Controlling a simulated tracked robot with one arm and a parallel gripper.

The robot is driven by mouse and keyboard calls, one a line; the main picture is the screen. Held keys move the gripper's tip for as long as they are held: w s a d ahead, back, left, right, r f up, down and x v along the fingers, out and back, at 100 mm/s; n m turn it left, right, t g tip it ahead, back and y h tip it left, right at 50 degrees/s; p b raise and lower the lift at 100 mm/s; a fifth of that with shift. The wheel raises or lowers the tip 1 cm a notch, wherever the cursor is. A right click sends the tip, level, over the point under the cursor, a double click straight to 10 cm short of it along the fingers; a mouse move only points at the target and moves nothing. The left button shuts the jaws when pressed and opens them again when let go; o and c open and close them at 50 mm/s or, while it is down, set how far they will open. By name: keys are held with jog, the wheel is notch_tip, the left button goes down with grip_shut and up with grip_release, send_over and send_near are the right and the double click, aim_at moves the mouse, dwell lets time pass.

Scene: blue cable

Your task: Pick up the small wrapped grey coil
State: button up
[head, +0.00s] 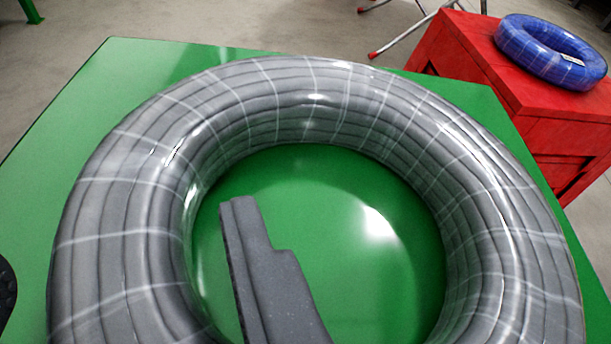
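A large grey coil (122,235), wrapped in clear shiny film with pale bands, lies flat on a green table (75,110). It fills most of the head view, and its near edge is cut off by the bottom of the picture. My gripper (238,205) shows as a dark grey stepped finger part at the bottom middle, over the open centre of the coil. The coil's ring passes around it on the left, top and right. I see no clear second finger, so its opening cannot be told. Whether it touches the coil is not clear.
A blue wrapped coil (527,48) lies on a red cabinet (455,50) at the upper right, behind the table. Metal legs with red feet (373,55) stand on the grey floor. A dark object (6,290) is cut off at the left edge.

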jog(key=shift+w, duration=0.1)
grip_shut()
dwell(0.4)
